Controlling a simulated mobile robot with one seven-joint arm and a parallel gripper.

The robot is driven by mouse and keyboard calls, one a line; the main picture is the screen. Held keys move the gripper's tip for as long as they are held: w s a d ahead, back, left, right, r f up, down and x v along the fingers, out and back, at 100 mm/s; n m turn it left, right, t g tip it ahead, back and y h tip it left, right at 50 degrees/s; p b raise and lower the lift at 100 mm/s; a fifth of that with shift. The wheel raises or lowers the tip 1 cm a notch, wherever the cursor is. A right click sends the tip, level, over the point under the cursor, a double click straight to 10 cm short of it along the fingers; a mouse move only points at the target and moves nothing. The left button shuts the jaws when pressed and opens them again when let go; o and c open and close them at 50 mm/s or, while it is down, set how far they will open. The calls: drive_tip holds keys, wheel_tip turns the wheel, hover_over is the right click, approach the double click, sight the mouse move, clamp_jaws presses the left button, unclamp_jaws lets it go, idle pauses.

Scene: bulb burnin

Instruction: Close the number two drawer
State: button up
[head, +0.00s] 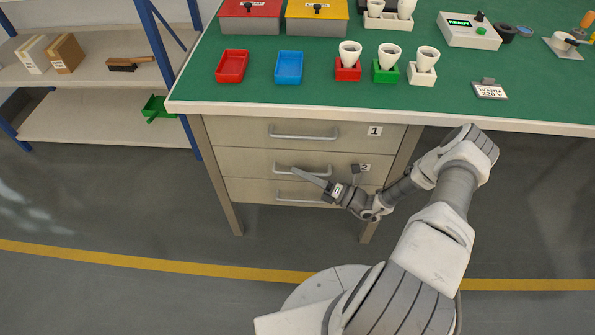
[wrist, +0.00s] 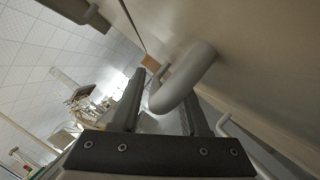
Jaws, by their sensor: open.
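The number two drawer (head: 250,163) is the middle one of three beige drawers under the green-topped bench. A small 2 label (head: 365,167) is at its right. Its front looks almost in line with the drawers above and below; I cannot tell whether it stands out slightly. My gripper (head: 306,175) is in front of it, reaching in from the right, with the fingers at its grey bar handle (head: 285,166). In the wrist view, the fingers of my gripper (wrist: 160,85) are apart, with a curved grey handle (wrist: 185,80) between them. Contact is unclear.
Drawer one (head: 240,130) above looks shut, with its own bar handle (head: 303,137). The bottom drawer (head: 245,190) is below, its handle (head: 297,198) close under my gripper. A shelf rack (head: 90,100) stands at left. The floor before the bench is clear.

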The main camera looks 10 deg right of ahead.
drive_tip(key=p+v, duration=0.1)
drive_tip(key=v, duration=1.5)
drive_tip(key=shift+s+d, duration=0.1)
